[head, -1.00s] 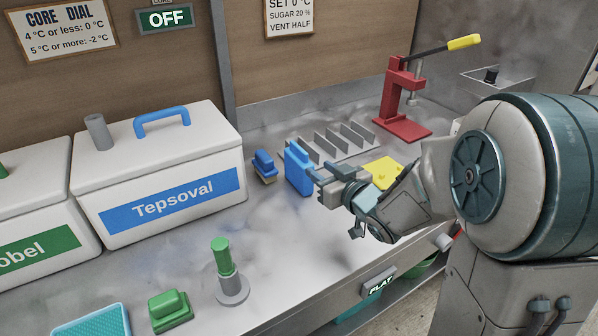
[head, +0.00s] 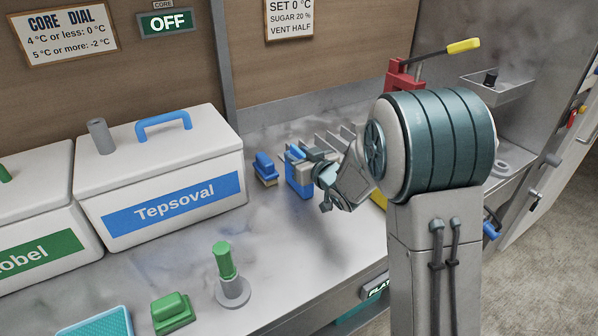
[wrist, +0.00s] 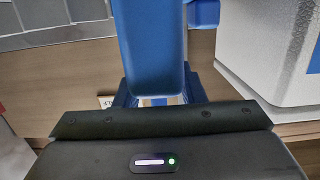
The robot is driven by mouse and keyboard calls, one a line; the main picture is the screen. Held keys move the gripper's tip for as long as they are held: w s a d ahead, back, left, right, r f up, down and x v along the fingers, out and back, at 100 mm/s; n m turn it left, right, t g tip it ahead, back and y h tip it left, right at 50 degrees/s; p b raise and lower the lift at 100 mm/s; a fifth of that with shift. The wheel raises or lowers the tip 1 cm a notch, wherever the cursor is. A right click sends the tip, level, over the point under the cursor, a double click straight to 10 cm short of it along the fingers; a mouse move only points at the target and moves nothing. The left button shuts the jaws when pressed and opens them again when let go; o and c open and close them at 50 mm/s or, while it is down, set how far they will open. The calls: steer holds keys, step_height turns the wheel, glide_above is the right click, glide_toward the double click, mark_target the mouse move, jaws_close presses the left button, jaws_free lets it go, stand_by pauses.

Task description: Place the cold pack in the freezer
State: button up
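A blue block (head: 305,187), which looks like the cold pack, stands on the metal bench right of the Tepsoval box. My gripper (head: 300,162) is at this block, with its fingers across the block's middle and upper part. In the wrist view the blue block (wrist: 151,50) fills the centre, directly in front of my gripper. The fingertips are not clear, so I cannot tell whether they are shut on it. A pale door (head: 560,160) with handles stands at the far right; I cannot tell whether it is the freezer's.
The white Tepsoval box (head: 165,165) stands left, with a smaller blue block (head: 265,168) beside it. A grey slotted rack (head: 340,137) and a red press (head: 400,75) are behind my arm. A green-topped post (head: 225,265) and green block (head: 172,312) stand in front.

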steer(key=shift+w, duration=0.1)
steer(key=shift+c, duration=0.3)
jaws_close()
steer(key=shift+r, duration=0.2)
